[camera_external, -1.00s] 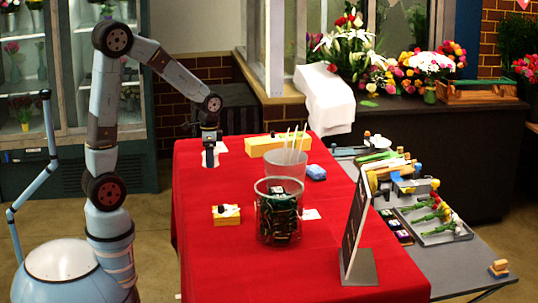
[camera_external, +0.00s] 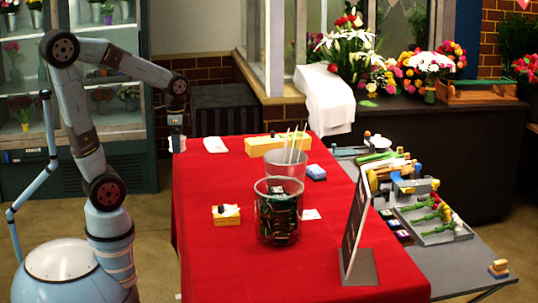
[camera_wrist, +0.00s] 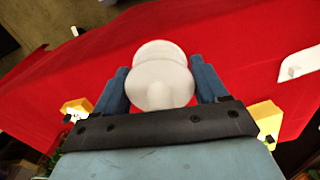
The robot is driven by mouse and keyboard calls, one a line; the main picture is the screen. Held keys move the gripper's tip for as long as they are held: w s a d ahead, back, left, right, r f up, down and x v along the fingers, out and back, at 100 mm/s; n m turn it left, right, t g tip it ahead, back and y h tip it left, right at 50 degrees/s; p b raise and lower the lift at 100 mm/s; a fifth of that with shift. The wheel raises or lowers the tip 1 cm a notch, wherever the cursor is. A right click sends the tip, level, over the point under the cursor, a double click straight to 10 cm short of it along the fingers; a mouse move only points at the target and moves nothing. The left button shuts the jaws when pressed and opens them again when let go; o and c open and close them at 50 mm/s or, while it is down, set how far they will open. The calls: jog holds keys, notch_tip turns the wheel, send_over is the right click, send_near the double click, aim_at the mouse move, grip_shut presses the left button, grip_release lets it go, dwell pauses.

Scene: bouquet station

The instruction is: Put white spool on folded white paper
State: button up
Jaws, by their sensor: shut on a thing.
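My gripper (camera_external: 178,143) hangs at the left edge of the red table in the external view. In the wrist view its two blue fingers (camera_wrist: 162,88) are shut on a round white spool (camera_wrist: 160,62), one at each side. The spool shows as a small white patch below the gripper in the external view. A flat white piece that looks like the folded white paper (camera_external: 215,145) lies on the red cloth to the right of my gripper. It also shows at the right edge of the wrist view (camera_wrist: 300,62), apart from the spool and partly cut off.
A long yellow box (camera_external: 272,145) lies right of the paper, and a small yellow box (camera_external: 226,215) sits nearer. A clear container (camera_external: 278,222) and a paler cup with white sticks (camera_external: 285,165) stand mid-table. A dark upright sign (camera_external: 356,235) stands at the right.

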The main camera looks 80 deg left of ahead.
jog(key=w+a+r, duration=0.1)
jog(key=w+a, duration=0.3)
jog(key=a, duration=0.7)
jog(key=n, duration=0.2)
send_near(215, 142)
jog(key=d+f, duration=0.1)
jog(key=s+d+f, duration=0.1)
jog(key=d, duration=0.1)
jog(key=shift+d+f, duration=0.15)
jog(key=shift+d, duration=0.15)
jog(key=shift+w+a+f, duration=0.25)
jog(key=shift+w+f, duration=0.05)
jog(key=shift+f, duration=0.15)
jog(key=shift+w+a+f, duration=0.1)
jog(key=shift+w+f, duration=0.05)
jog(key=shift+f, duration=1.55)
jog(key=o, duration=0.8)
jog(key=shift+f, duration=0.1)
jog(key=shift+c, duration=0.2)
jog(key=shift+o, duration=0.2)
